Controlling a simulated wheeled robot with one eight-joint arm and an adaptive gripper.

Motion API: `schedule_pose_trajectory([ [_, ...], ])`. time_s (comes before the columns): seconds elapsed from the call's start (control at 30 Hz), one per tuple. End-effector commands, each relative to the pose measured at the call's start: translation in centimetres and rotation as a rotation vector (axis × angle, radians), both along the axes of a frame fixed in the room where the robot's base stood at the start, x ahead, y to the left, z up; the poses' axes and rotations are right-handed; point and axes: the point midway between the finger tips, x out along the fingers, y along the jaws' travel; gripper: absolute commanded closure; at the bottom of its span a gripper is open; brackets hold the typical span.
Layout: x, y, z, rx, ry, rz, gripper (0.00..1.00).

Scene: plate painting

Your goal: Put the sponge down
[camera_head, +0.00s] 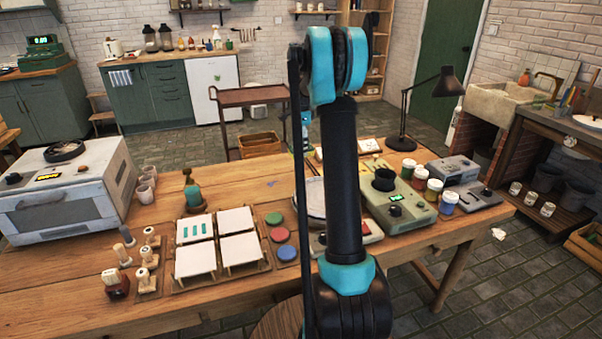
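I cannot make out a sponge anywhere in this view. My arm rises in front of the table's middle and bends over at the top. A small teal and black part of its far section shows just left of the upright link. My gripper is hidden behind my own arm, so I cannot see whether it is open or shut or holds anything. The wooden table (100,272) carries square white tiles (239,250) on a wooden frame, some bearing teal marks.
Red, green and blue discs (279,235) lie right of the tiles. Wooden-handled stamps (115,282) stand left of them. A white oven (65,195), a green-brown bottle (193,193), a grey-green device (400,205), paint jars (433,190) and a black lamp (403,142) also occupy the table.

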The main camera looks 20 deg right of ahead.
Motion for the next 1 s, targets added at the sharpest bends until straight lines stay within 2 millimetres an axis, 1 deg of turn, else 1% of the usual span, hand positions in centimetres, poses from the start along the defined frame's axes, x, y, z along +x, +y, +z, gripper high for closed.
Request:
schedule_pose_trajectory([
  [0.03, 0.0, 0.0, -1.3, 0.0, 0.0, 0.0, 0.77],
  [0.1, 0.0, 0.0, -3.0, 0.0, 0.0, 0.0, 0.77],
  [0.2, 0.0, 0.0, -5.2, 0.0, 0.0, 0.0, 0.77],
  [0.3, 0.0, 0.0, -6.8, 0.0, 0.0, 0.0, 0.77],
  [0.57, 0.0, 0.0, -8.5, 0.0, 0.0, 0.0, 0.77],
  [0.8, 0.0, 0.0, -11.5, 0.0, 0.0, 0.0, 0.77],
  [1.0, 0.0, 0.0, -11.6, 0.0, 0.0, 0.0, 0.77],
])
